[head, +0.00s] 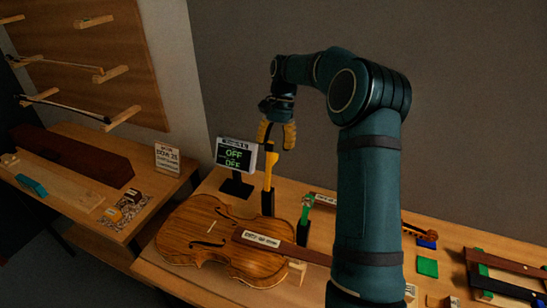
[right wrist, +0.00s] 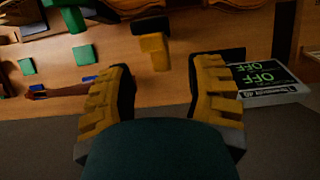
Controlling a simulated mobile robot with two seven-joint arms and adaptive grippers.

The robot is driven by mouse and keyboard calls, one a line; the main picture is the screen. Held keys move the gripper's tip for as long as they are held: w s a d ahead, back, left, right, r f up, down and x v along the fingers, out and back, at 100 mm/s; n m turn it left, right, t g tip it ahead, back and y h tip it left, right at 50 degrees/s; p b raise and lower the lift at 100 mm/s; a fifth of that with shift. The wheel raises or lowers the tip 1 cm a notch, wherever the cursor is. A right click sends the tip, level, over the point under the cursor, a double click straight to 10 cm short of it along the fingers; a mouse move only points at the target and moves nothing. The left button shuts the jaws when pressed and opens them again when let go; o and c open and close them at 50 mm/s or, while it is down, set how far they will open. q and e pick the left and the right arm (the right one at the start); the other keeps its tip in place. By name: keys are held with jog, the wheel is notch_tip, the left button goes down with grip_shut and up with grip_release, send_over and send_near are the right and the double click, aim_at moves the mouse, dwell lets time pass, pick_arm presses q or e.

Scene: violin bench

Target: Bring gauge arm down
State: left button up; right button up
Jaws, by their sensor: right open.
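The yellow gauge arm (head: 268,170) stands upright on a dark post (head: 267,203) behind the violin (head: 215,240). My right gripper (head: 276,132) is open, with its yellow-padded fingers over the top of the arm. In the right wrist view, the yellow piece (right wrist: 154,50) appears just beyond the gap between my open fingers (right wrist: 163,68); I see no contact. The gauge display (head: 236,154) left of the arm reads OFF on two lines, and it also shows in the right wrist view (right wrist: 265,80). My left gripper is out of view.
A green-topped post (head: 306,205) stands right of the gauge arm, near the violin's neck. A green square (head: 427,267) and a dark wood-and-green fixture (head: 505,272) lie on the bench at right. A side table (head: 75,200) with a small sign (head: 167,158) is at left.

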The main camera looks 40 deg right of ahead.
aim_at(274, 155)
jog(key=shift+x, duration=1.95)
grip_shut()
